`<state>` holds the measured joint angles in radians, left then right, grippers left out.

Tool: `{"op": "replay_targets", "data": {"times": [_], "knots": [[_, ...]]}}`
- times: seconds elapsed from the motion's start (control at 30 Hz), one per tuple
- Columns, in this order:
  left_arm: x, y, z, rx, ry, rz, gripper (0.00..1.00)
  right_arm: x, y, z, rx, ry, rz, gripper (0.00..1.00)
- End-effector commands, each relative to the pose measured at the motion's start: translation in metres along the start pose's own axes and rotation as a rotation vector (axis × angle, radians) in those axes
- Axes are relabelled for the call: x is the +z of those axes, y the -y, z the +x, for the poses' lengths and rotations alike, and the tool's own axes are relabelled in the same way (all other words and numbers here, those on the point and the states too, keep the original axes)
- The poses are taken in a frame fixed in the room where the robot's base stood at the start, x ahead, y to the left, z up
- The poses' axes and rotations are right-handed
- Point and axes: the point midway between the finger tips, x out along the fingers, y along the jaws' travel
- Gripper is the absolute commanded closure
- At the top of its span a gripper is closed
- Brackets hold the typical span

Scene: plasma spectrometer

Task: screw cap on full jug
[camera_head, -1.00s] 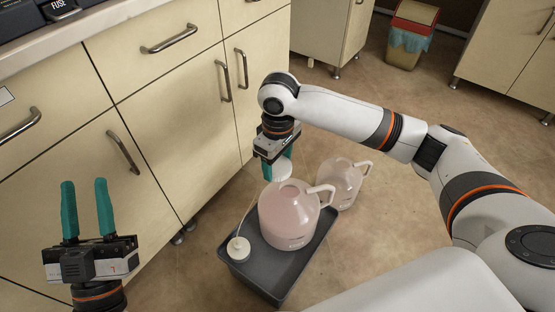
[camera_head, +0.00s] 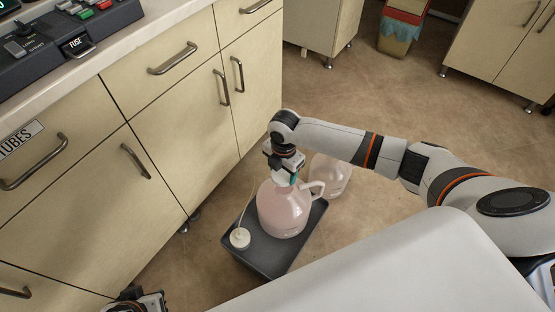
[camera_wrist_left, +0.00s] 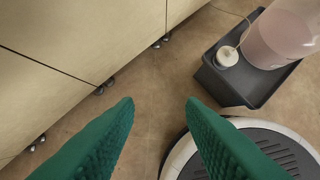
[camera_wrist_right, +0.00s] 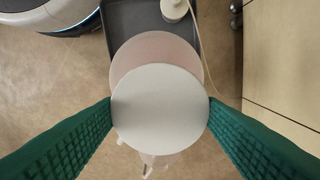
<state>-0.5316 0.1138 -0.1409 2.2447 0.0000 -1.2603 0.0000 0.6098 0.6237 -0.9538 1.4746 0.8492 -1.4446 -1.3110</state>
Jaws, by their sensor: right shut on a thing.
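A pink-filled jug (camera_head: 283,212) with a white handle stands upright on a dark grey tray (camera_head: 262,262) on the floor. My right gripper (camera_head: 288,176) is directly above the jug's top. In the right wrist view it is shut on a round white cap (camera_wrist_right: 160,110), with the jug's pink shoulder (camera_wrist_right: 125,65) behind. I cannot tell whether the cap touches the neck, which is hidden. A second jug (camera_head: 330,175) stands on the floor behind the tray. My left gripper is open and empty in the left wrist view (camera_wrist_left: 158,108), away from the tray.
A white cap with a thin tube (camera_head: 240,238) lies on the tray's near left corner. Cabinets (camera_head: 185,125) with handles line the left side. A red-topped bin (camera_head: 402,27) stands at the back.

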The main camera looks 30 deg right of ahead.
Motion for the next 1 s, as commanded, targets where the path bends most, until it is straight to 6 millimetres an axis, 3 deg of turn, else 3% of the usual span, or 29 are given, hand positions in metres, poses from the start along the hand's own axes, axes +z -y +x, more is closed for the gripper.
{"op": "replay_targets", "data": {"times": [0.13,0.3,0.87,1.0], "knots": [[-0.023,-0.003,-0.008,0.006,-0.122,-0.005,0.64,-0.002,-0.005,0.003,0.002,-0.001,-0.101,0.59],[-0.031,-0.004,-0.011,0.008,-0.163,-0.006,0.64,-0.003,-0.006,0.008,0.000,-0.002,-0.140,0.59],[-0.024,-0.005,-0.060,0.013,-0.130,-0.009,0.64,-0.004,-0.006,0.026,0.000,-0.003,-0.139,0.59],[-0.013,-0.004,-0.048,0.009,-0.061,-0.006,0.64,-0.004,-0.006,0.033,0.000,-0.003,-0.139,0.59]]}}
